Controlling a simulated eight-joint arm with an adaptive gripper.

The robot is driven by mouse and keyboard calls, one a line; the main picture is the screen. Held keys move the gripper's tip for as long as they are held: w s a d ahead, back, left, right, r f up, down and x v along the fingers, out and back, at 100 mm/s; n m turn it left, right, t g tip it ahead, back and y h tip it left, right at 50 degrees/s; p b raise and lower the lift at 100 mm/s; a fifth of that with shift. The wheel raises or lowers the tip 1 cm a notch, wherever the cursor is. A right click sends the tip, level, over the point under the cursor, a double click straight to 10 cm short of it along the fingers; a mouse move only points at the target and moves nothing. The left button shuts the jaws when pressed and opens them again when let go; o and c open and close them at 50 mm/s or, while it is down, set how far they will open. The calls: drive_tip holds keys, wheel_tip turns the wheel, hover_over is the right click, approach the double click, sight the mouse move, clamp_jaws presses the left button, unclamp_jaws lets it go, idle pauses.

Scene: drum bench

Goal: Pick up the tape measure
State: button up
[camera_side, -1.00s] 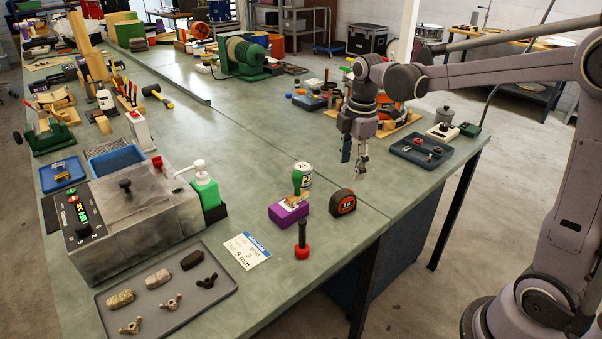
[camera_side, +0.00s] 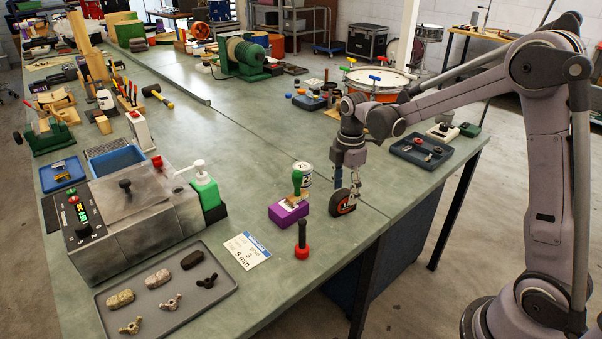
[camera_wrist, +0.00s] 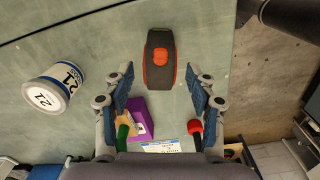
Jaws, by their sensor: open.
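The tape measure (camera_side: 341,203) is black with a red-orange face and stands near the front edge of the bench. In the wrist view the tape measure (camera_wrist: 160,58) shows from above, with an orange button on top, centred ahead of the fingertips. My gripper (camera_side: 346,184) is right above and partly in front of it in the side view. In the wrist view my gripper (camera_wrist: 164,80) is open, with a blue-padded finger to each side and nothing between the tips. I cannot tell whether a finger touches the tape measure.
A white can marked 21 (camera_side: 303,175) and a purple block (camera_side: 288,213) with a green-handled tool stand to the left. A red-based black-handled tool (camera_side: 302,242) stands in front. A dark tray (camera_side: 421,151) lies to the right. The bench edge is close by.

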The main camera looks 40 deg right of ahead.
sight(344, 192)
drive_tip(key=shift+a+f, duration=0.1)
drive_tip(key=shift+f, duration=1.45)
clamp_jaws()
drive_tip(key=shift+r, duration=0.1)
